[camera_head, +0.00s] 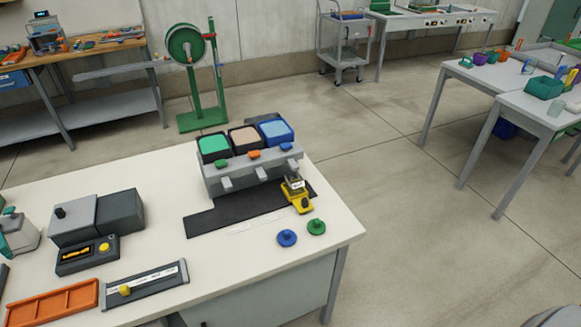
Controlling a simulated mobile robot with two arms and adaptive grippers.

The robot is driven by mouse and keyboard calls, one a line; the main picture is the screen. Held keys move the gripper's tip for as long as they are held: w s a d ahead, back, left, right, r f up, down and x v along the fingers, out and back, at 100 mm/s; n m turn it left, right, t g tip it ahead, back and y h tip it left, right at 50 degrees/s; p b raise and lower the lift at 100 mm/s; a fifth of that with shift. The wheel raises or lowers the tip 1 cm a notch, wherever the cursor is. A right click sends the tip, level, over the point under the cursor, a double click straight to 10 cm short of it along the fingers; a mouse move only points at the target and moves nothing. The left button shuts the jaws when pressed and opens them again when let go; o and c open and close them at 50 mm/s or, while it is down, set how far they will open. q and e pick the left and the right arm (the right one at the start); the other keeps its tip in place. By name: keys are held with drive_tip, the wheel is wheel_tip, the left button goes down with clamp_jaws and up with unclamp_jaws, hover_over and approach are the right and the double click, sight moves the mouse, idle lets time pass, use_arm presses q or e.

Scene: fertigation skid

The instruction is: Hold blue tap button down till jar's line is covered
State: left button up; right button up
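The grey dispenser (245,178) stands on the white table with a green, a tan and a blue bin on top. The blue tap button (286,147) sits at its right end, below the blue bin (275,129). Green (221,163) and orange (254,154) buttons sit to its left. A small jar (293,184) stands at the right end, by the blue tap's spout, with a yellow piece (302,203) at its front. Its line and fill level are too small to tell. Neither of my grippers is in view.
A black mat (215,221) lies under and before the dispenser. Blue (287,238) and green (316,227) knobbed discs lie near the table's right edge. A grey box device (95,218), a slider panel (146,286) and an orange tray (55,302) are at left.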

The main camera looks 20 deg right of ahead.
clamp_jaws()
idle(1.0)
